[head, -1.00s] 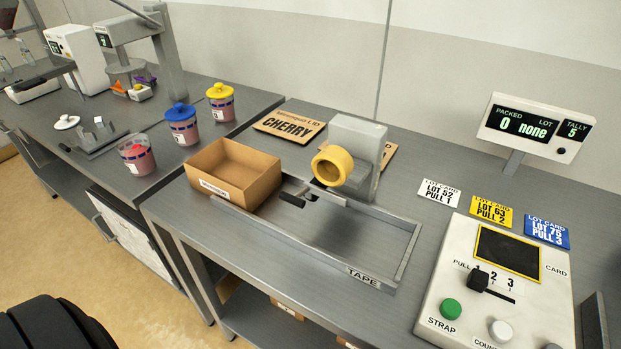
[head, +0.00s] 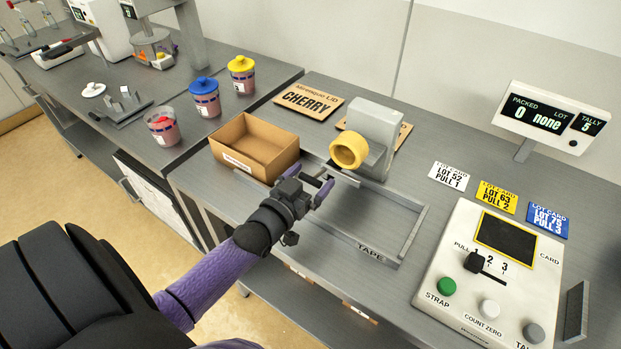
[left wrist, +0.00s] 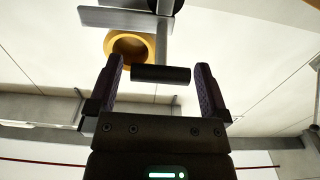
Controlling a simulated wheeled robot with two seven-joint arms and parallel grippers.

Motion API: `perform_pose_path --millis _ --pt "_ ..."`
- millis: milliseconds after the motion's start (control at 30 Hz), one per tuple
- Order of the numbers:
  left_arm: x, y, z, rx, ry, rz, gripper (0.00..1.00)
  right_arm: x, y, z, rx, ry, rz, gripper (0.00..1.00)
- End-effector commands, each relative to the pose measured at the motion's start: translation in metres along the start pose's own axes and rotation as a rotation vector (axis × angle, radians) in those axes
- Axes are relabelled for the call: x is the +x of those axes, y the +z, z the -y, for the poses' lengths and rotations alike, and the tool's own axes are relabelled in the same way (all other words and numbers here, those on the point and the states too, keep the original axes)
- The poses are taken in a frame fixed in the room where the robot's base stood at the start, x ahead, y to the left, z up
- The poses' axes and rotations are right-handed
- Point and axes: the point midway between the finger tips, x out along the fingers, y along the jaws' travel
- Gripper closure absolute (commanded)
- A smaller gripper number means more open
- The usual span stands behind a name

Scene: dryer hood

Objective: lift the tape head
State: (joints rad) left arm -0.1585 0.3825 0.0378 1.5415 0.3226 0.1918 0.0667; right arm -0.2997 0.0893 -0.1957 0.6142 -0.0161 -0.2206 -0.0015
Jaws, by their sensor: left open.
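The tape head is a grey block (head: 374,128) with a yellow tape roll (head: 348,150), standing at the back of the framed tape station (head: 398,255). In the left wrist view the yellow roll (left wrist: 130,47) shows above a black bar handle (left wrist: 160,74). My left gripper (head: 325,183) is over the tape station's left part, just right of the cardboard box. In the left wrist view its two fingers (left wrist: 160,66) are open, with the handle lying between them and a gap at each side. My right gripper is not in view.
The open cardboard box (head: 251,152) stands close left of my gripper. A control panel (head: 492,265), several lot cards (head: 496,197) and a display (head: 548,120) are to the right. Lidded cups (head: 206,97) stand on the left counter. The tape station's right part is clear.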

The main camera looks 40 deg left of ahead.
Motion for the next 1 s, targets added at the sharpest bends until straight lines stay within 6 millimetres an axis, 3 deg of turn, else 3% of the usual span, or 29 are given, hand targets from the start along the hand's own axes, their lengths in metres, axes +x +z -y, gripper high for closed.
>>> perform_pose_path --millis 267,367,767,1000 --pt "0.0036 -0.0005 -0.0001 0.000 0.000 0.000 0.00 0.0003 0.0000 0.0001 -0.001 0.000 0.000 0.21" --pt "0.0034 -0.0004 -0.0001 0.000 0.000 0.000 0.17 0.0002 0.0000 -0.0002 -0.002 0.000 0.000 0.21" --pt "0.0032 -0.0002 -0.0002 0.000 0.000 0.001 1.00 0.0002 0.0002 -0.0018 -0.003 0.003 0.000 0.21" --pt "0.0032 -0.0016 -0.0002 0.000 0.000 0.001 1.00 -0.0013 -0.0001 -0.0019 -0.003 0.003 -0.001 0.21"
